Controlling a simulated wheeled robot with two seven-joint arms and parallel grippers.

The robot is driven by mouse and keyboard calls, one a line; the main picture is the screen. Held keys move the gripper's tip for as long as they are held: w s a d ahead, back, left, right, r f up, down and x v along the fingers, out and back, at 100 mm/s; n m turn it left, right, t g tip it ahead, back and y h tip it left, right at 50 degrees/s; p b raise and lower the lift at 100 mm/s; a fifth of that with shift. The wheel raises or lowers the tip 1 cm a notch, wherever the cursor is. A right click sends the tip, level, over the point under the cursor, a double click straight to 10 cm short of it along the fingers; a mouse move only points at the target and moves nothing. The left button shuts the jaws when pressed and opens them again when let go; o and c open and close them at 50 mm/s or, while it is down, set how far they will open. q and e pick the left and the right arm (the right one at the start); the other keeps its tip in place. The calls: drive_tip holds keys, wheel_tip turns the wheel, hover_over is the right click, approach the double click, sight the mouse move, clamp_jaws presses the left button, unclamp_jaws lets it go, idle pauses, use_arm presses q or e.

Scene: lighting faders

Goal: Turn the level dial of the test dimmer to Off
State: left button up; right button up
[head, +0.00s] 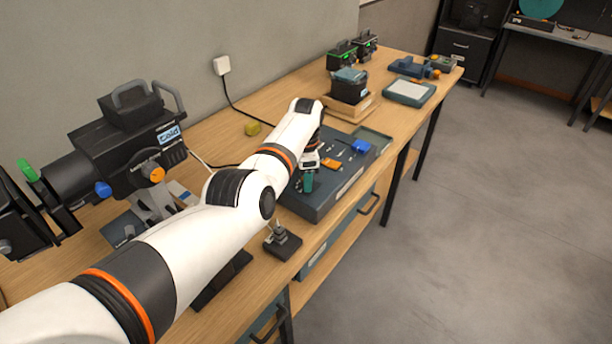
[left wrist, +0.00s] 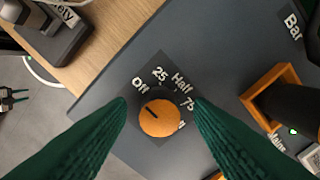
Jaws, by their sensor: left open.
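The level dial (left wrist: 160,120) is an orange knob with a dark pointer mark, on the blue-grey face of the test dimmer (left wrist: 225,55). Labels around it read Off, 25, Half and 75; another is partly hidden. The pointer mark slants up and left, toward the Off label (left wrist: 140,84). My left gripper (left wrist: 160,103) is open, its green fingers on either side of the dial with visible gaps. In the head view, the left gripper (head: 308,181) points down over the blue-grey unit (head: 318,208), and the dial cannot be made out. My right gripper is not in view.
A black lamp marked Cold (head: 125,135) stands at left on the wooden bench (head: 205,130). A small dark device (head: 282,243) sits by the unit's near corner. In the wrist view, an orange-framed dark part (left wrist: 290,108) rises right of the dial.

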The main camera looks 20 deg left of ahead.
use_arm(q)
wheel_tip(320, 180, up, 12)
idle(0.5)
